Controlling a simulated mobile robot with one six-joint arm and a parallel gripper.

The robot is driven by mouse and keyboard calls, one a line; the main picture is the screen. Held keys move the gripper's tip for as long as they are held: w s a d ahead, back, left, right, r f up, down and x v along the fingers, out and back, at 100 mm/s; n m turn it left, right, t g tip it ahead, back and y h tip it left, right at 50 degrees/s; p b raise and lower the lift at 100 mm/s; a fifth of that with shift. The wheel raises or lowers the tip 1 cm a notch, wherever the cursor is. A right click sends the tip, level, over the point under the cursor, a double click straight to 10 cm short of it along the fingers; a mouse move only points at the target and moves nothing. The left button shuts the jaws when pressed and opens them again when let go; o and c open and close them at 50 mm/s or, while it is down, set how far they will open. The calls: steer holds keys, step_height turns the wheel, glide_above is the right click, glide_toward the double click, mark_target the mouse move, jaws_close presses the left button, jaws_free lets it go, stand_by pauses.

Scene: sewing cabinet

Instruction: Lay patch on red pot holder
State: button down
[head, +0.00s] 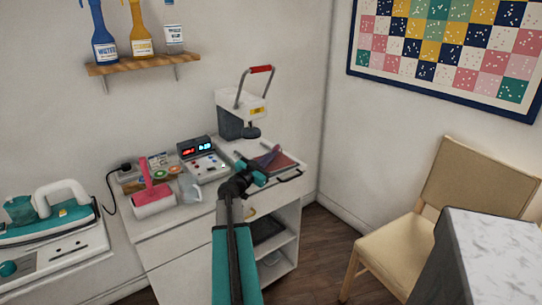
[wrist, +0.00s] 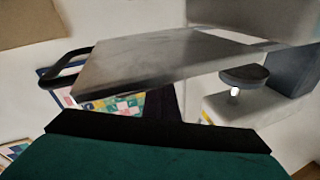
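A dark red flat piece, which looks like the red pot holder (head: 285,163), lies on the press's lower plate in the head view. A small purple piece (head: 271,153), possibly the patch, shows just above my gripper's end. I cannot tell whether it is held or lying on the red piece. My gripper (head: 254,171), with teal parts, is at the front of the press, left of the red piece. The wrist view shows a grey metal plate (wrist: 165,60) with a black handle close by. Neither pot holder nor patch is clear there. The fingers' gap is hidden.
The press (head: 240,112) has a raised handle and round dark pad (wrist: 243,76). Left of it stand a control box (head: 204,160), a pink-handled tool (head: 153,192) and an iron (head: 50,213). A chair (head: 420,220) and a marble-topped block (head: 500,250) stand right.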

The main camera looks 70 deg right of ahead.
steer(key=c, duration=2)
jaws_free()
steer(key=shift+a, duration=0.15)
steer(key=b+v, duration=0.3)
steer(key=v, duration=1)
steer(key=shift+w+a, duration=0.15)
steer(key=shift+a, duration=0.15)
steer(key=shift+f, duration=0.1)
